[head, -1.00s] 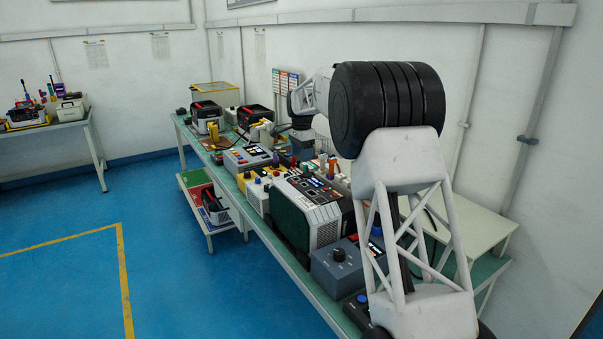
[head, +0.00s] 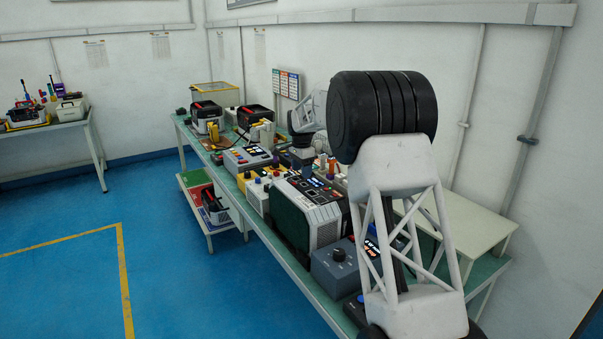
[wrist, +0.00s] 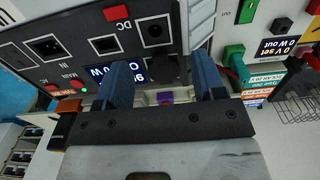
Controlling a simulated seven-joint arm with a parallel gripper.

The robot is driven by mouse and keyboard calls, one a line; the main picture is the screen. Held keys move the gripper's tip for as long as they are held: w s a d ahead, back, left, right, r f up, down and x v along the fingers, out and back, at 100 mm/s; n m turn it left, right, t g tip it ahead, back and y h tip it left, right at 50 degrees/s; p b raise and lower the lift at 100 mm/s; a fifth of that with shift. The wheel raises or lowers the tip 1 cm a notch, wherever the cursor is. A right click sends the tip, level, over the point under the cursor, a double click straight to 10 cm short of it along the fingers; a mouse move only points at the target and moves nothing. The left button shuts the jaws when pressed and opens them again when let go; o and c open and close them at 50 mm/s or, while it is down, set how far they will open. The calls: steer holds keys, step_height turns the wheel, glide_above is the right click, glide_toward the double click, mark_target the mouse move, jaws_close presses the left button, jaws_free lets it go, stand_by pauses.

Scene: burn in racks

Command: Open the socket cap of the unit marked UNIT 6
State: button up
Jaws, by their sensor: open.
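In the wrist view my gripper (wrist: 165,75) is open, with its two blue-grey fingers spread before the panel of a dark grey unit (wrist: 75,62). The panel has sockets marked IN and DC, a red square, MAIN lamps and a lit display (wrist: 158,72). A dark flap or cap (wrist: 165,68) lies between the fingers, apart from them as far as I can tell; its state is unclear. The panel appears upside down. No UNIT 6 marking is readable. In the head view my arm hides the fingers and their contact area.
In the wrist view a light unit with a green socket (wrist: 233,54), colored labels (wrist: 265,80) and a wire basket (wrist: 297,105) are at right. In the head view the green bench (head: 487,270) is crowded with instruments, including a large ribbed unit (head: 308,213). The blue floor is clear at left.

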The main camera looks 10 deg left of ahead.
steer(key=shift+f, duration=0.6)
steer(key=c, duration=0.9)
